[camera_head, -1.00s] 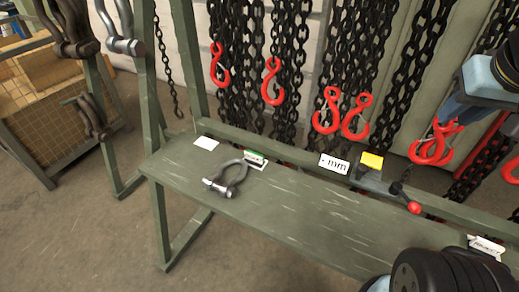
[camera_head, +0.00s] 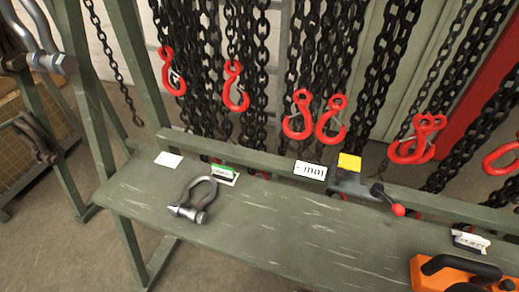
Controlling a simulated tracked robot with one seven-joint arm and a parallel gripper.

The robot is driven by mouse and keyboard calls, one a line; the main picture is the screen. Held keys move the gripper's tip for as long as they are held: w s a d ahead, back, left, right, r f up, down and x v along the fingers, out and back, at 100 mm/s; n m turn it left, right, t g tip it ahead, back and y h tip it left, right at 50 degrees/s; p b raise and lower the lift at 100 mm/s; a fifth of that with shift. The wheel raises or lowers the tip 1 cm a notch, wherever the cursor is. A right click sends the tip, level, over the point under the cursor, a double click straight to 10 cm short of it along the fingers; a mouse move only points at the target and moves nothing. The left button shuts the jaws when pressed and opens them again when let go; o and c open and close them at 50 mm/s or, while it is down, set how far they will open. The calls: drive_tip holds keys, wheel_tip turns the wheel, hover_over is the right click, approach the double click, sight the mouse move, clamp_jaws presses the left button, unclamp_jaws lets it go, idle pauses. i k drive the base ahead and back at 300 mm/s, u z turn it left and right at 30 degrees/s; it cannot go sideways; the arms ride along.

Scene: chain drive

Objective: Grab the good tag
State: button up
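Several tags lie or stand on the green bench (camera_head: 130,190). A tag with a green top edge (camera_head: 224,174) stands behind a grey shackle (camera_head: 192,200). A white label with dark "mm" lettering (camera_head: 310,170) is at the bench's back rail. A yellow tag (camera_head: 349,161) is just right of it, on a dark block. A blank white card (camera_head: 168,159) lies at the left. Another white label with dark print (camera_head: 470,240) is at the right. I cannot tell which one is the good tag. My gripper is not in view.
Black chains (camera_head: 360,85) with red hooks (camera_head: 236,88) hang behind the bench. A lever with a red knob (camera_head: 397,209) sticks forward near the back rail. An orange and black object (camera_head: 450,275) is at the lower right. The bench's middle is clear.

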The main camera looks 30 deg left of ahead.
sight(223, 173)
drive_tip(key=z, duration=1.15)
drive_tip(key=k, duration=2.75)
drive_tip(key=u, duration=1.05)
drive_tip(key=i, duration=1.05)
drive_tip(key=z, duration=0.05)
